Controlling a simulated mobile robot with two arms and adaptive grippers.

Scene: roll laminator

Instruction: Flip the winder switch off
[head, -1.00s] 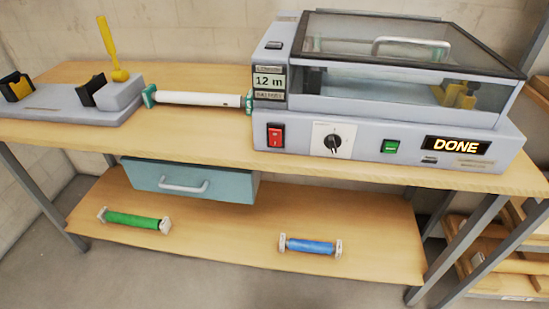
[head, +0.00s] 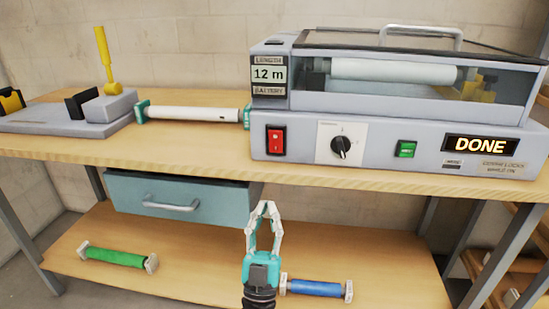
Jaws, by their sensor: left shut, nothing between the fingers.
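The roll laminator (head: 375,182) stands on the right part of the workbench. On its front panel are a red rocker switch (head: 276,140) at the left, a black rotary knob (head: 341,147) in the middle and a green rocker switch (head: 406,149) to its right. I cannot tell which switch is the winder's. A display (head: 480,145) reads DONE. My left gripper (head: 264,208) points up in front of the bench, below the red switch and apart from the machine. Its fingertips are together with nothing between them. My right gripper is not in view.
A small length display (head: 269,74) reads 12 m. A white roll (head: 195,113) lies left of the machine, near a grey stand with a yellow lever (head: 104,58). A teal drawer (head: 180,196) hangs under the bench. Green (head: 117,257) and blue (head: 316,288) rolls lie on the lower shelf.

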